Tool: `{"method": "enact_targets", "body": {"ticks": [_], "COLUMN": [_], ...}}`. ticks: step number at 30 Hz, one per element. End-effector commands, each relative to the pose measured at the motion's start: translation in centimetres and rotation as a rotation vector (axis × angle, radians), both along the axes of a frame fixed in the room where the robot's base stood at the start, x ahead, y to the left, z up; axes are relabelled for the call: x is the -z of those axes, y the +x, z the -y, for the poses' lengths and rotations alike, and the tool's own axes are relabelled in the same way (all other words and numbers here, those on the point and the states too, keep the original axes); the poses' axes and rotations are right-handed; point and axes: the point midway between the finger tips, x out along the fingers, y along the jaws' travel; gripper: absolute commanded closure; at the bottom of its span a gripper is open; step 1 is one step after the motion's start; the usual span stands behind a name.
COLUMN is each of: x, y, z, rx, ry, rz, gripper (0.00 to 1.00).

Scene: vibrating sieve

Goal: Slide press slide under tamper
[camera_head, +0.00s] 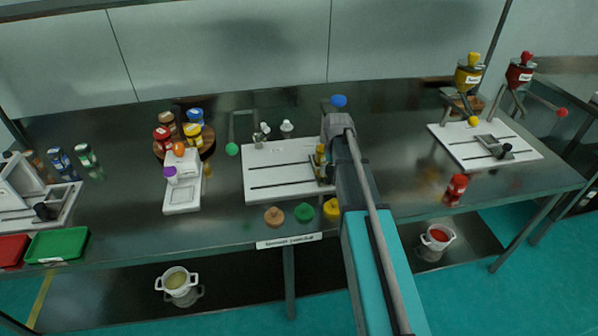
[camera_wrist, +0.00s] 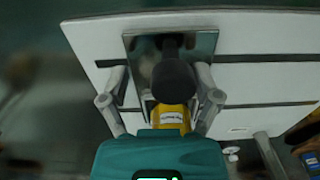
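The press slide is a shiny metal plate (camera_wrist: 203,50) with a black knob (camera_wrist: 172,78), lying across the slots of a white board (camera_wrist: 270,30). In the head view the same board (camera_head: 262,190) is at the middle of the table, and the slide is at its right end, mostly hidden by my arm. My gripper (camera_wrist: 161,88) has its fingers apart, one on each side of the knob, with gaps visible. A yellow labelled container (camera_wrist: 171,116) shows between the fingers, below the knob. I cannot tell which part is the tamper; a metal frame with a green ball handle (camera_head: 232,149) stands at the board's left.
Brown (camera_head: 274,216), green (camera_head: 304,212) and yellow (camera_head: 332,208) lids lie in front of the board. A red bottle (camera_head: 455,189) and another slotted board (camera_head: 525,153) with hoppers are to the right.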

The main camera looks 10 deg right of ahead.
Motion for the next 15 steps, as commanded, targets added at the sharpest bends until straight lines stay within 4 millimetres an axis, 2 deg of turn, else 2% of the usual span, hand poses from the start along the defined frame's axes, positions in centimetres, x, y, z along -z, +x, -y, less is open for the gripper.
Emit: {"method": "enact_targets", "body": {"ticks": [15], "x": [0.0], "y": [0.0], "z": [2.2], "rx": [0.001], "ry": [0.0], "rz": [0.0], "gripper": [0.2]}}
